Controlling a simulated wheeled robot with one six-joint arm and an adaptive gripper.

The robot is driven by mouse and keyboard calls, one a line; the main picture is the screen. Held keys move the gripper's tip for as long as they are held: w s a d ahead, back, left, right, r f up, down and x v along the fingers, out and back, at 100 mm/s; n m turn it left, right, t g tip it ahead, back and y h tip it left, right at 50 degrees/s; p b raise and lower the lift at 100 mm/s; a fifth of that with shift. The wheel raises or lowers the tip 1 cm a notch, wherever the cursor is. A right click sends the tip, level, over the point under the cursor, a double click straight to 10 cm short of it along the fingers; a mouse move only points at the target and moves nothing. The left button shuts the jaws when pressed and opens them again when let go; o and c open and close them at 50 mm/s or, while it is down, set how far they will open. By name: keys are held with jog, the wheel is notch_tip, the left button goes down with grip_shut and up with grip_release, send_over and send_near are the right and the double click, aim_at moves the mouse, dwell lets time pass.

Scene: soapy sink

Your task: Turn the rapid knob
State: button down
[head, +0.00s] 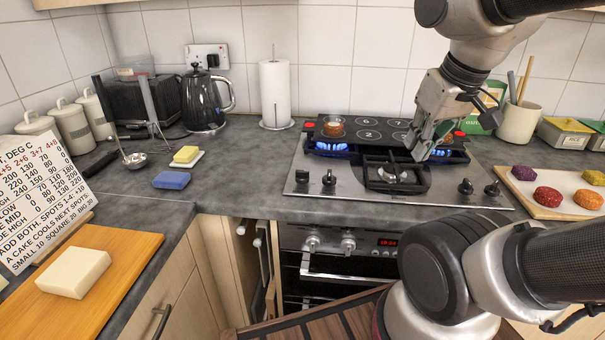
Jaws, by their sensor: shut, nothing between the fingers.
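The hob (400,195) is a steel gas hob with dark knobs along its front edge. Two knobs stand at the left, the outer knob (301,177) and the inner knob (328,178). Two more stand at the right, the inner knob (465,187) and the outer knob (492,188). No label is legible, so I cannot tell which is the rapid knob. My gripper (419,150) is shut and empty, pointing down over the rear right of the hob, behind and above the right knobs. It hides part of the dark numbered plate and burner behind it.
Blue flames (332,147) burn under the numbered plate (370,132), which carries a small cake (333,126). A bare burner (392,174) lies front centre. The oven (325,270) below has two knobs and a clock. A board of coloured cakes (560,190) lies right of the hob.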

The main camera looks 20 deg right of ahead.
jog(key=c, duration=1.9)
grip_release()
jog(key=shift+a, duration=0.1)
jog(key=o, duration=0.4)
jog(key=w+a+f+g, duration=0.1)
jog(key=w+a+f+n+g, duration=0.1)
jog(key=w, duration=0.1)
jog(key=shift+w+a+f, duration=0.3)
jog(key=shift+a+f, duration=0.1)
jog(key=n+g, duration=0.2)
jog(key=n, duration=0.8)
send_over(302, 171)
notch_tip(302, 171, down, 5)
jog(key=shift+r, duration=0.15)
jog(key=shift+w+r+n, duration=0.1)
jog(key=shift+r+n, duration=0.15)
jog(key=shift+n, duration=0.35)
jog(key=shift+f+n, duration=0.1)
jog(key=shift+n, duration=0.2)
jog(key=shift+f, duration=0.3)
notch_tip(302, 171, down, 7)
jog(key=shift+d+f, duration=0.1)
